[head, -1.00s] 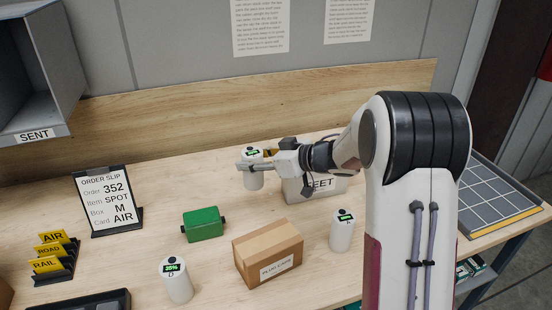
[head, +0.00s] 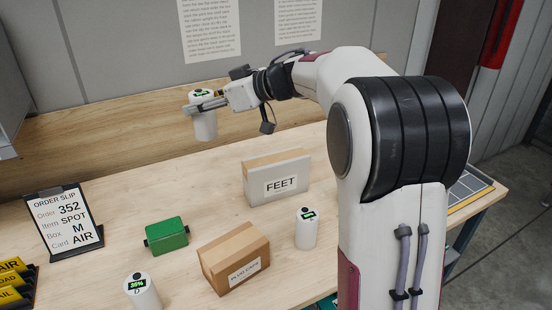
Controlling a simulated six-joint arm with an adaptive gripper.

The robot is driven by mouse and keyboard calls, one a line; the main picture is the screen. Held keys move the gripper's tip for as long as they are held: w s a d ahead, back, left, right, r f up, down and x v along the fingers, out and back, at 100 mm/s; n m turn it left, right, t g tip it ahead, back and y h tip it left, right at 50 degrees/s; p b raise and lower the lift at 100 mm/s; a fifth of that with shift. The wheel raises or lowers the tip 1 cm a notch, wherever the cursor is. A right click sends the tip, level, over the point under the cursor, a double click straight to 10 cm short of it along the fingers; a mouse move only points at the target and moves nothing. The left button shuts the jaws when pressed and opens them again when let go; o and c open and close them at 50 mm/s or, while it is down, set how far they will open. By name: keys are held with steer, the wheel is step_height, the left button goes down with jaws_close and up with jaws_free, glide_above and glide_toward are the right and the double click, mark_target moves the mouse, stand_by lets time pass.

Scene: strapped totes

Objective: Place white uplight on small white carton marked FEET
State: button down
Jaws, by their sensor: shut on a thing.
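My gripper (head: 207,105) is shut on a white uplight (head: 204,124), a white cylinder with a small green-lit display on top. It holds the uplight upright, raised above the back of the table, to the left of the small white carton marked FEET (head: 303,168). The carton stands on the table with a brown top and its label facing me. Two similar white cylinders stand on the table: one (head: 307,232) in front of the carton, another (head: 143,295) at the front left, its display reading 35%.
A brown carton (head: 222,276) labelled PLUG CAPS and a green box (head: 166,236) stand in front. An order slip stand (head: 64,224) and yellow cards (head: 12,280) are at left. The table left of the FEET carton is clear.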

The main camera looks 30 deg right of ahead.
steer(key=w+d+r+m+t+h, duration=0.1)
steer(key=d+m+t+h, duration=0.15)
steer(key=d, duration=0.75)
steer(key=w+d+m+t+h, duration=0.1)
steer(key=d+m+h, duration=0.25)
steer(key=d, duration=0.65)
steer(key=shift+f, duration=2.4)
step_height(320, 180, down, 6)
steer(key=shift+f, duration=0.15)
steer(key=shift+f, duration=1.85)
steer(key=shift+f, duration=0.15)
